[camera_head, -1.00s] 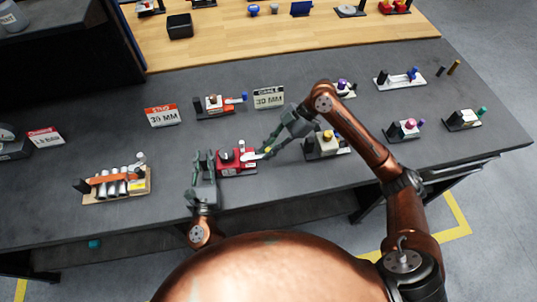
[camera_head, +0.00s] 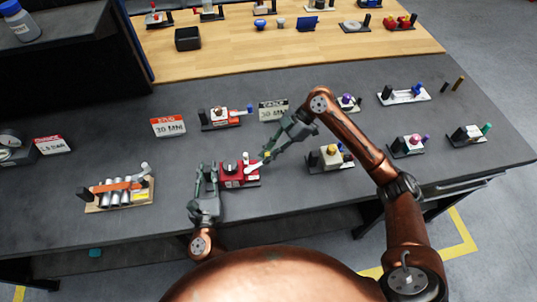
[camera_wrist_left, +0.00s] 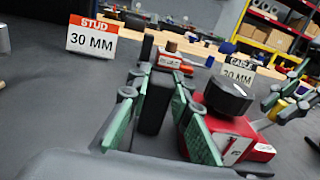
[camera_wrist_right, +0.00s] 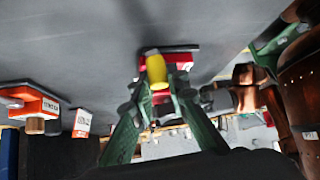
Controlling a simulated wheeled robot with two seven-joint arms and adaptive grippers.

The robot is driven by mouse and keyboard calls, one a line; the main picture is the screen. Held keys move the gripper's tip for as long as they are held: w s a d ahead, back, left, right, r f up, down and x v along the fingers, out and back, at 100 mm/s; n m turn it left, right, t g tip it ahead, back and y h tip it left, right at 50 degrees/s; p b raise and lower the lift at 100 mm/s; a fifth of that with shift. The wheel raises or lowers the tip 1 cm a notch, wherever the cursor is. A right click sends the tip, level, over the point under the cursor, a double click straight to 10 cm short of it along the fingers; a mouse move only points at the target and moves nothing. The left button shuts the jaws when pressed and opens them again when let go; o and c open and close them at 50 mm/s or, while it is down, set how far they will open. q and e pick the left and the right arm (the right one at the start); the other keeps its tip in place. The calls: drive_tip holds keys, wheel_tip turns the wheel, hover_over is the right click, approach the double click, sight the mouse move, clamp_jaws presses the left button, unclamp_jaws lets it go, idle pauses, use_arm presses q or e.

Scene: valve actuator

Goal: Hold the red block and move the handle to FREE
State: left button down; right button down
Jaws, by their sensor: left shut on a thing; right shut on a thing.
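The red block (camera_head: 236,180) sits on the grey table on a black base, with a black round knob (camera_wrist_left: 228,97) on top. A pale lever handle (camera_head: 254,167) with a yellow tip (camera_wrist_right: 154,68) points from it to the back right. My left gripper (camera_head: 206,180) is at the block's left end; in the left wrist view its fingers are on either side of a black upright piece (camera_wrist_left: 157,103) beside the red body. My right gripper (camera_head: 268,157) is shut at the handle's yellow end, with its fingers on both sides. The FREE marking cannot be read.
An orange device (camera_head: 220,117) with STUD (camera_head: 168,127) and CABLE (camera_head: 273,111) signs stands behind. A beige block device (camera_head: 331,158) is close to the right arm. A roller fixture (camera_head: 120,194) stands at the left. The table between it and my left gripper is clear.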

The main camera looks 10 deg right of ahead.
use_arm(q)
drive_tip(key=shift+f, duration=0.25)
use_arm(e)
drive_tip(key=c, duration=1.8)
unclamp_jaws()
drive_tip(key=shift+c, duration=0.2)
drive_tip(key=v, duration=1.2)
use_arm(q)
drive_tip(key=c, duration=1.7)
unclamp_jaws()
drive_tip(key=shift+c, duration=0.2)
drive_tip(key=shift+o, duration=0.3)
drive_tip(key=shift+r, duration=0.15)
